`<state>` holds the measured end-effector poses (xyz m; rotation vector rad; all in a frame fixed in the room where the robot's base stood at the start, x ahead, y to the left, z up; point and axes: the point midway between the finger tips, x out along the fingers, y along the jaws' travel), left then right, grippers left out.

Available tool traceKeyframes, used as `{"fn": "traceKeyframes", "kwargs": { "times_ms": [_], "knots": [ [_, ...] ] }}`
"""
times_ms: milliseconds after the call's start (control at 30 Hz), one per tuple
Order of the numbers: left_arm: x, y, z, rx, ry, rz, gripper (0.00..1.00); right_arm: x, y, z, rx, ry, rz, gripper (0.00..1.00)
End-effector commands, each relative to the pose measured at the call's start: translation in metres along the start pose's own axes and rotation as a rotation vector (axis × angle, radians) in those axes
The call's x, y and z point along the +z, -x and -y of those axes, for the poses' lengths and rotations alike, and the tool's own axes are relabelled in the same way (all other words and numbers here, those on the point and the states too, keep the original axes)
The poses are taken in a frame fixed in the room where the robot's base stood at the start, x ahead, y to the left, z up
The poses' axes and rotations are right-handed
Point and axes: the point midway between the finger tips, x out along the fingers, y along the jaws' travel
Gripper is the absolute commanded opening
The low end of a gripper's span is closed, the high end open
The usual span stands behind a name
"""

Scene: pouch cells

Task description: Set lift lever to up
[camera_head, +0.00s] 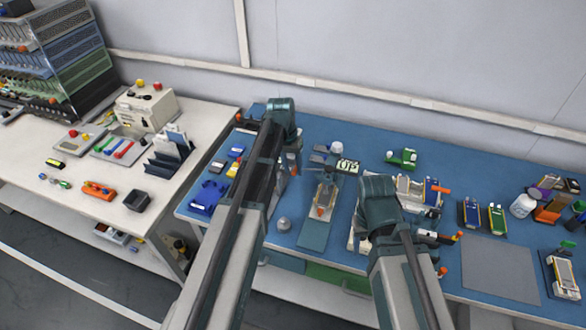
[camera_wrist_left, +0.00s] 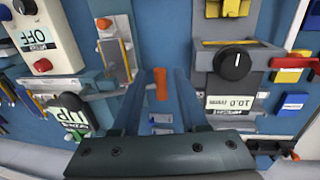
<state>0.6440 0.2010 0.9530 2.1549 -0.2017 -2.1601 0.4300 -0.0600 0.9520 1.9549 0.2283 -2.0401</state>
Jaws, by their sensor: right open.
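An orange grip (camera_wrist_left: 161,83), seemingly the lift lever's handle, stands between the fingers of my left gripper (camera_wrist_left: 162,78) in the left wrist view. The fingers are apart with a gap on either side of it. In the head view an orange bit (camera_head: 295,147) shows beside my left arm, which hides most of that spot. A sign reading UP (camera_head: 347,166) stands to the right of it; the sign also shows upside down in the left wrist view (camera_wrist_left: 71,111). My right gripper (camera_head: 374,228) is open over the middle of the blue bench, its fingers mostly hidden by its own wrist.
A fixture with a pouch cell (camera_head: 319,203) stands between my arms. In the wrist view, a device with a black knob and 10.0 display (camera_wrist_left: 234,70) is close on the right, and an OFF display (camera_wrist_left: 32,38) is at upper left. A grey mat (camera_head: 499,270) lies clear at right.

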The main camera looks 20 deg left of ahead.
Motion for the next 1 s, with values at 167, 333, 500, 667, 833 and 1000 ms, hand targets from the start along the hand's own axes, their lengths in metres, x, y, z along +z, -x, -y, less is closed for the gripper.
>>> {"fn": "traceKeyframes", "kwargs": {
  "times_ms": [167,333,500,667,833,1000],
  "knots": [
    [0.0000,0.0000,0.0000,0.000,0.000,0.000,0.08,0.0000,0.0000,0.0000,0.000,0.000,0.000,0.50],
    [0.0000,0.0000,0.0000,0.000,0.000,0.000,0.00,0.0000,0.0000,0.0000,0.000,0.000,0.000,0.50],
    [0.0000,0.0000,0.0000,0.000,0.000,0.000,0.00,0.0000,0.0000,0.0000,0.000,0.000,0.000,0.50],
    [0.0001,0.0000,0.0001,0.000,0.000,0.000,0.00,0.0000,-0.0001,0.0000,0.000,0.000,0.000,0.50],
    [0.0001,0.0000,0.0001,0.000,0.000,0.000,0.00,0.0000,-0.0001,0.0000,0.000,0.000,0.000,0.50],
    [0.0001,-0.0001,0.0001,0.000,0.000,0.000,0.00,0.0000,-0.0001,0.0000,0.000,0.000,0.000,0.50]
  ]
}}
